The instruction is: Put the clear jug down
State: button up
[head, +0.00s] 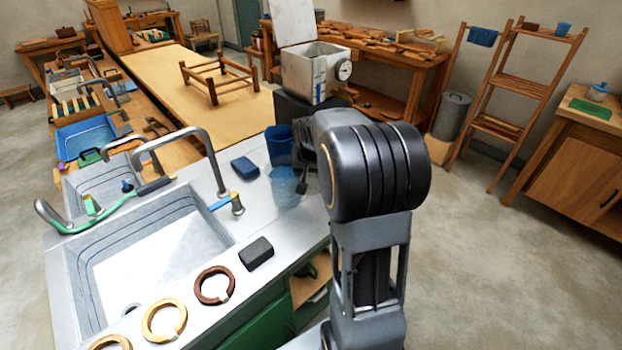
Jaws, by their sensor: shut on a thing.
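The clear jug (284,186) looks pale blue and see-through. It is upright over the steel counter, right of the sink, in the head view. My gripper (301,184) is at the jug's right side and shut on it. My arm hides part of the gripper. I cannot tell whether the jug's base touches the counter.
A dark blue tub (279,146) stands just behind the jug. A blue block (245,168) lies to its left, near the tap (237,203). A dark block (257,253) and several rings (214,286) lie nearer. The sink (150,260) is open at left.

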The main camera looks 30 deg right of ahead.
jog(key=shift+f, duration=1.35)
jog(key=o, duration=1.1)
jog(key=a+v, duration=0.1)
jog(key=v, duration=1.1)
jog(key=s+a+f+n+y, duration=0.1)
jog(key=s+a+f+n, duration=0.1)
jog(key=s+a, duration=0.5)
jog(key=s+a+f+n+t, duration=0.1)
jog(key=s+a+f+n, duration=0.1)
jog(key=s+a+n, duration=0.2)
jog(key=s+a, duration=0.3)
jog(key=s, duration=0.1)
jog(key=shift+s+f+n+y, duration=0.3)
jog(key=shift+s+n+y, duration=0.05)
jog(key=shift+n+y, duration=0.05)
